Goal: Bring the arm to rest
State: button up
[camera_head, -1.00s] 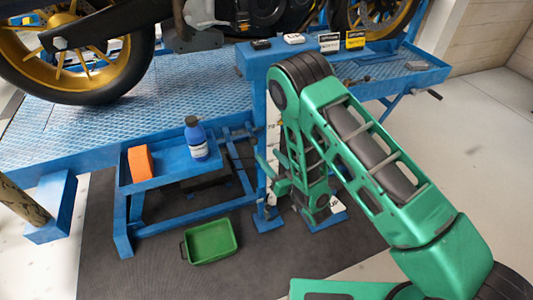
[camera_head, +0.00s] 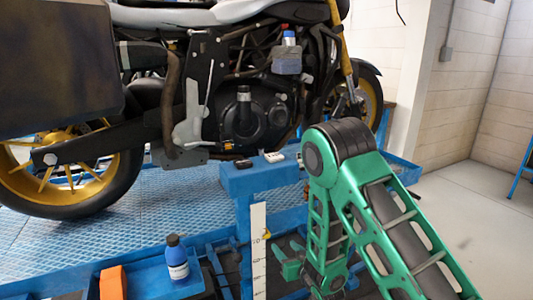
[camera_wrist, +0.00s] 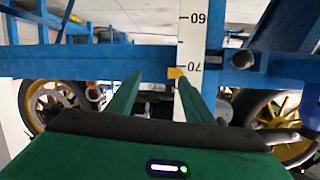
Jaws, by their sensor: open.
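My green arm fills the right of the head view, with its dark elbow joint (camera_head: 340,150) high and the forearm hanging down. My gripper (camera_head: 284,258) is at the lower end, just right of a white measuring scale (camera_head: 258,250). In the wrist view my gripper (camera_wrist: 158,92) shows two green fingers spread apart with nothing between them. The scale (camera_wrist: 191,45) stands upright ahead, behind the right finger's tip, with a yellow marker (camera_wrist: 177,73) by the number 70. I cannot tell whether a finger touches it.
A motorcycle (camera_head: 245,120) stands on the blue lift platform (camera_head: 170,205). A blue bottle (camera_head: 176,258) and an orange block (camera_head: 112,283) are on a low blue shelf at lower left. Small dark and white items lie on the blue ledge (camera_head: 240,180).

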jog(key=d+r+m+g+h, duration=0.2)
jog(key=d+r+h, duration=0.15)
jog(key=d, duration=0.55)
jog(key=d+r+m+g+h, duration=0.15)
jog(key=d+r, duration=0.25)
jog(key=d, duration=0.4)
jog(key=s+d+r+m+g+h, duration=0.25)
jog(key=s+d+r, duration=0.25)
jog(key=s+d, duration=0.55)
jog(key=s+d+r+m+g, duration=0.1)
jog(key=s+d+r+g, duration=0.2)
jog(key=s, duration=0.5)
jog(key=s+d+r+m+g, duration=0.1)
jog(key=s+d+r+g, duration=0.1)
jog(key=s+d, duration=0.45)
jog(key=s+a+r+g+y, duration=0.1)
jog(key=s+r, duration=0.1)
jog(key=s, duration=0.7)
jog(key=s+a+r+m+g+y, duration=0.1)
jog(key=s+a+r+g, duration=0.1)
jog(key=s, duration=0.7)
